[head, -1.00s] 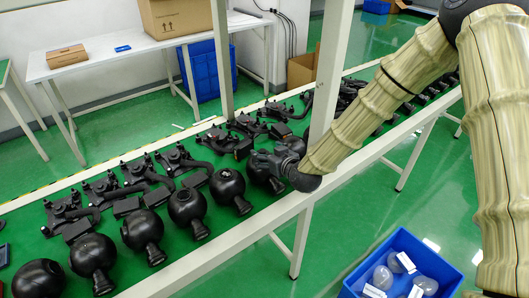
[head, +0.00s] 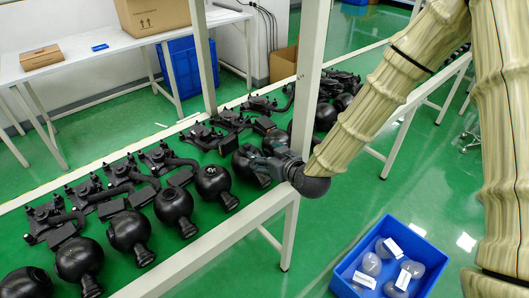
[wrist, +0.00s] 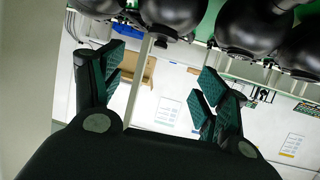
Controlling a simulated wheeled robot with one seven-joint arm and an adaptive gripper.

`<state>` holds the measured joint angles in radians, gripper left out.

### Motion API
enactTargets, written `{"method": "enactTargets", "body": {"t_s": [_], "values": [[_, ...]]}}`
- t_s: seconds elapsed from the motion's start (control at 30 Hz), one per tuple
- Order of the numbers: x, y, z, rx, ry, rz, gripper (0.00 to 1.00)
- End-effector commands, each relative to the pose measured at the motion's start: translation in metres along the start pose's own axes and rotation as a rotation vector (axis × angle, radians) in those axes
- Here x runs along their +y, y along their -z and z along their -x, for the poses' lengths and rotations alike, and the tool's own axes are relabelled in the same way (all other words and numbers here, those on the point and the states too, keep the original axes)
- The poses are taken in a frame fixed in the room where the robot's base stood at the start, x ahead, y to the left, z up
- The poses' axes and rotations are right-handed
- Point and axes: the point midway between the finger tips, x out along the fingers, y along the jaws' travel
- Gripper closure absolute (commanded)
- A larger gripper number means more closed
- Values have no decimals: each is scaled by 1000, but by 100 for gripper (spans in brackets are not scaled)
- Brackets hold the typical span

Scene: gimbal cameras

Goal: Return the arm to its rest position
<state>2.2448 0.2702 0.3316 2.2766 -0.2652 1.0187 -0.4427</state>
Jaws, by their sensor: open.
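My arm (head: 385,95) reaches down from the upper right in the head view, its end beside the white post of the conveyor frame. My gripper (head: 262,165) is at the near edge of the green belt, next to a black round gimbal camera (head: 250,168) that it partly hides. In the wrist view my gripper (wrist: 155,95) is open, with nothing between its green-padded fingers. Several black round units (wrist: 172,15) hang at the top of that view, beyond the fingertips.
Several gimbal cameras (head: 175,205) line the green belt (head: 25,265). A white post (head: 308,80) stands close to my gripper. A blue bin (head: 428,245) with several clear domes sits on the floor. A white table (head: 95,62) with boxes stands behind.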

Motion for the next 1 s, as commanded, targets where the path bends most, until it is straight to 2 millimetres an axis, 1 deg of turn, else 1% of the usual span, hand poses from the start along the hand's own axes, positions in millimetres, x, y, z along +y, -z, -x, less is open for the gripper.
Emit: {"method": "enactTargets", "body": {"t_s": [0.17,0.23,0.27,0.37,0.47,0.5,0.57,0.6,0.67,0.7,0.77,0.8,0.87,0.9,0.97,1.0], "values": [[0,0,0,-1,0,0,26],[0,-6,0,-12,0,-5,26],[-1,-12,1,-22,0,-9,26],[-2,-44,5,-85,0,-34,26],[-4,-94,14,-186,-7,-78,26],[-6,-116,20,-233,-10,-99,26],[-7,-150,31,-304,-19,-130,26],[-8,-171,39,-350,-25,-149,26],[-10,-204,52,-421,-37,-180,26],[-12,-225,62,-469,-45,-201,26],[-14,-255,79,-540,-59,-229,26],[-15,-275,90,-588,-71,-249,26],[-18,-304,110,-659,-89,-278,26],[-19,-323,124,-708,-103,-296,26],[-22,-350,146,-780,-125,-324,26],[-23,-367,161,-828,-142,-342,26]]}}
